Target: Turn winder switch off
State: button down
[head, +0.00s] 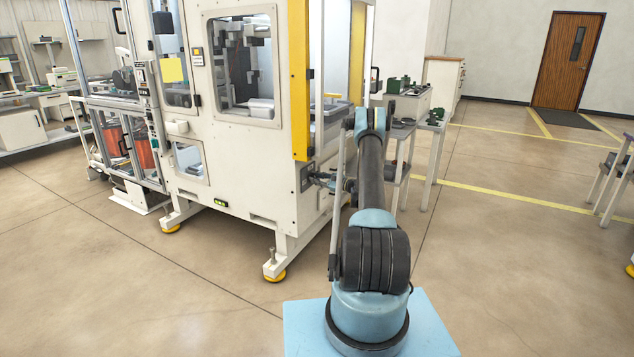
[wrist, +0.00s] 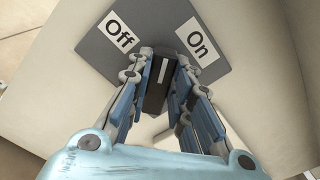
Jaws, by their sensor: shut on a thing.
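The winder switch is a dark knob (wrist: 157,92) with a white line, on a grey plate (wrist: 160,25). The plate has an "Off" label (wrist: 122,38) at the left and an "On" label (wrist: 197,42) at the right. The white line points roughly up the picture, between the two labels. My gripper (wrist: 160,78) has one finger on each side of the knob and is shut on it. In the head view my gripper (head: 322,180) is at the lower right corner of the big machine, where the grey plate (head: 306,176) partly shows. The knob is hidden there.
The cream winder machine (head: 240,170) stands on feet with yellow pads. A small table (head: 400,135) with green parts stands close to the right of my arm. The floor (head: 500,270) to the right is clear. A wooden door (head: 568,62) is at the back right.

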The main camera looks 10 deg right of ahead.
jog(key=n, duration=0.7)
jog(key=f+n, duration=0.1)
jog(key=n, duration=0.2)
jog(key=shift+s+a, duration=0.3)
jog(key=shift+s, duration=0.05)
jog(key=shift+n, duration=0.5)
jog(key=c, duration=1.4)
grip_release()
jog(key=shift+w+f, duration=0.1)
jog(key=shift+c, duration=0.2)
jog(key=shift+d, duration=0.1)
